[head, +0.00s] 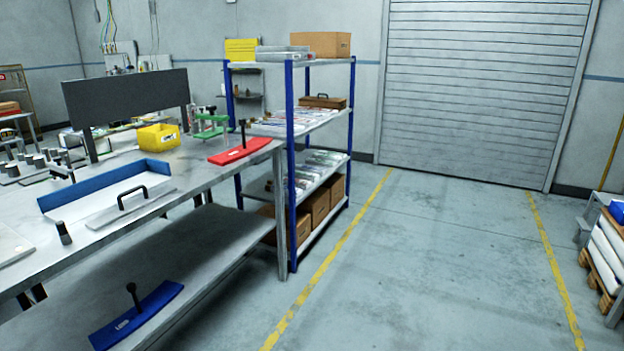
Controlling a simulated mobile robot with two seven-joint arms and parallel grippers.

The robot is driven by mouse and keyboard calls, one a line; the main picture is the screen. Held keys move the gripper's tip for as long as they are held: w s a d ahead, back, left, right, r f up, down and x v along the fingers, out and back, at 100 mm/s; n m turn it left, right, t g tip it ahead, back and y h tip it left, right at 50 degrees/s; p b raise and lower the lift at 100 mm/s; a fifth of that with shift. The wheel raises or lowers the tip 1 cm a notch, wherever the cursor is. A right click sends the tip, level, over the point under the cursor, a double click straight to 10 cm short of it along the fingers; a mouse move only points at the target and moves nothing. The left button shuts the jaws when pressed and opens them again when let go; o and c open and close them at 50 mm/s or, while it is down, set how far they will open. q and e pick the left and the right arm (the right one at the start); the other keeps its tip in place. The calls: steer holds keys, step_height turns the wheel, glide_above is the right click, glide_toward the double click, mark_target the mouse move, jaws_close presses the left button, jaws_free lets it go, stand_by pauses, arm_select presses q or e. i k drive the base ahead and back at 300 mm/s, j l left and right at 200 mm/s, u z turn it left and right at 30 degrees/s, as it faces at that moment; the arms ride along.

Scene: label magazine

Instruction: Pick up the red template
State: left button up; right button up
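The red template (240,152) is a flat, slightly curved red plate with light lettering and an upright black handle. It lies on the workbench top (205,168), close to the right end and front edge. Neither of my grippers is in the head view, and nothing touches the red template. A similar blue template (137,317) with a black handle lies on the bench's lower shelf. A green template (211,124) stands farther back on the bench, behind the red one.
A yellow bin (158,137) and a blue-edged tray (105,187) are on the bench. A blue-post shelf rack (290,150) with boxes stands just beyond the bench's right end. The floor (420,260) between the yellow lines is clear. A loaded pallet (604,262) is at far right.

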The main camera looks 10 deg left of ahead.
mark_target(248, 147)
steer(key=i+l+u, duration=0.8)
steer(key=i+j+u, duration=0.1)
steer(key=u, duration=4.1)
steer(key=z, duration=1.55)
